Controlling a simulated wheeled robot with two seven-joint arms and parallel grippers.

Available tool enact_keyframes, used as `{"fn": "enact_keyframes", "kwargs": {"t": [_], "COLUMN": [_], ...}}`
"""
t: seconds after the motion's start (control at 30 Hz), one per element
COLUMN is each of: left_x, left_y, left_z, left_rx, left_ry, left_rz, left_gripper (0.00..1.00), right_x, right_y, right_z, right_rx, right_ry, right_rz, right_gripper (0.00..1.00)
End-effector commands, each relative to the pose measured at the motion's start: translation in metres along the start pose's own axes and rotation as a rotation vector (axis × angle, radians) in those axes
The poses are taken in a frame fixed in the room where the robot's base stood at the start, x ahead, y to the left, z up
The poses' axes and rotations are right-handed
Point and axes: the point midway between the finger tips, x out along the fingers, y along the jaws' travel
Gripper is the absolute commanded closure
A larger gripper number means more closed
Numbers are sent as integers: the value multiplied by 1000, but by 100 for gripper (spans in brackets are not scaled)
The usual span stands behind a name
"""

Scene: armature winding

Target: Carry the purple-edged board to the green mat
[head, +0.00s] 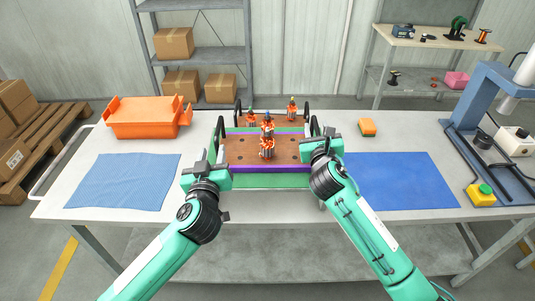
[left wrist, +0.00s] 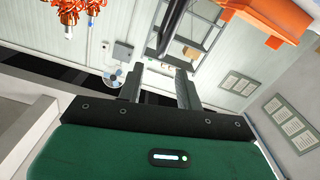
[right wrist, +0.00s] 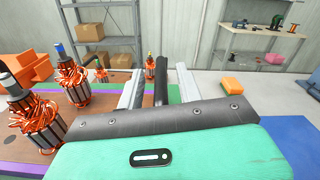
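The purple-edged board (head: 240,166) has a brown, holed top and black handles at its ends. It is over the green mat (head: 270,181), which shows in front of it; I cannot tell whether it touches. Copper-wound armatures (head: 267,149) stand on it. My left gripper (head: 204,163) is beside the left handle (head: 220,131); in the left wrist view its fingers are apart, with a dark bar (left wrist: 174,25) beyond them. My right gripper (head: 324,142) is at the right handle (head: 314,124); in the right wrist view its fingers are apart, with gaps around the bar (right wrist: 160,86).
Behind is another board with armatures (head: 291,108) and black handles. An orange bin (head: 146,120) and light-blue mat (head: 122,182) lie left. A blue mat (head: 400,180), sponge (head: 368,127) and press (head: 480,100) are right. The table front is clear.

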Motion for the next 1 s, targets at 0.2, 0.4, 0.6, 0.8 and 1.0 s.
{"fn": "enact_keyframes", "kwargs": {"t": [0.2, 0.4, 0.6, 0.8, 1.0], "left_x": [-10, -10, -10, -10, -10], "left_y": [0, 0, 0, 0, 0], "left_z": [0, 0, 0, 0, 0], "left_rx": [0, 0, -1, -1, 0], "left_ry": [0, 0, 0, 0, 0], "left_rz": [0, 0, 0, 0, 0], "left_gripper": [64, 64, 64, 64, 64], "right_x": [-7, -39, -81, -111, -120], "right_y": [0, 0, 0, 0, 0], "right_z": [0, 0, -1, -1, 0], "right_rx": [0, -2, -1, -1, 0], "right_ry": [0, -1, 0, 1, 0], "right_rz": [0, 1, 2, 1, 0], "right_gripper": [64, 64, 64, 64, 64]}}
